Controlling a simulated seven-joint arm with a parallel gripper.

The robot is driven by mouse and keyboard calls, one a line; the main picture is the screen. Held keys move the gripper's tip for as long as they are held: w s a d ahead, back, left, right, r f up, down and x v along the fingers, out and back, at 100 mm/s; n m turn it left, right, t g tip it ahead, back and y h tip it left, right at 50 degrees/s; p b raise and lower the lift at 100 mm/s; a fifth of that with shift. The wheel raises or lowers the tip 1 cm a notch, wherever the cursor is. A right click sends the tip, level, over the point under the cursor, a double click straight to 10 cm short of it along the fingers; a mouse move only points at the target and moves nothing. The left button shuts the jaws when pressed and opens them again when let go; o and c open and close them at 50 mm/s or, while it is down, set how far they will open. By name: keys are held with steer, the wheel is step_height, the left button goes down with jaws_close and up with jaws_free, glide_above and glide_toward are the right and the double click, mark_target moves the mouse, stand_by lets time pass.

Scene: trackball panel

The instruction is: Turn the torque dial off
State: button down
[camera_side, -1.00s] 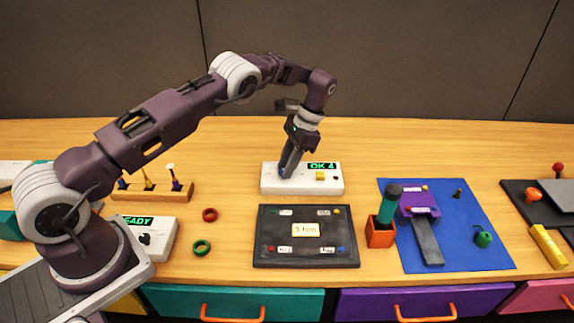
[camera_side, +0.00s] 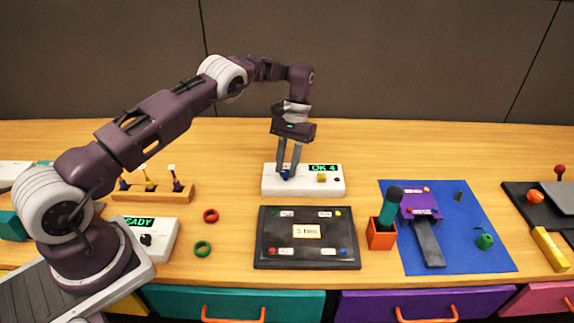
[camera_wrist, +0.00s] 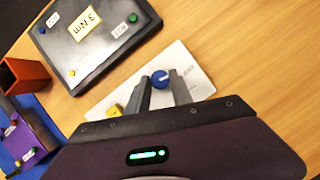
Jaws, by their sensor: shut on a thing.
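A white panel box (camera_side: 303,188) with a green display (camera_side: 323,168) reading "OK 4" stands on the table. A blue dial (camera_side: 285,176) sits at its left end; in the wrist view the dial (camera_wrist: 160,77) shows a pale pointer mark. My gripper (camera_side: 289,172) points down over the box with its fingers on either side of the dial. In the wrist view the fingertips of my gripper (camera_wrist: 162,83) are shut on the dial. A yellow button (camera_side: 321,178) and a small dark knob (camera_side: 337,180) sit to the right of the dial.
A dark board (camera_side: 307,258) with a "3 Nm" card (camera_side: 307,231) lies in front of the box. An orange holder (camera_side: 381,233) with a teal-handled tool (camera_side: 391,204) stands to the right. Red (camera_side: 211,215) and green (camera_side: 202,248) rings lie to the left.

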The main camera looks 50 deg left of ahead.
steer(key=shift+n, duration=0.3)
stand_by(0.4)
steer(key=c, duration=1.1)
jaws_free()
steer(key=shift+c, duration=0.2)
step_height(320, 180, up, 10)
steer(key=w, duration=0.1)
steer(key=shift+a, duration=0.25)
steer(key=shift+f, duration=0.1)
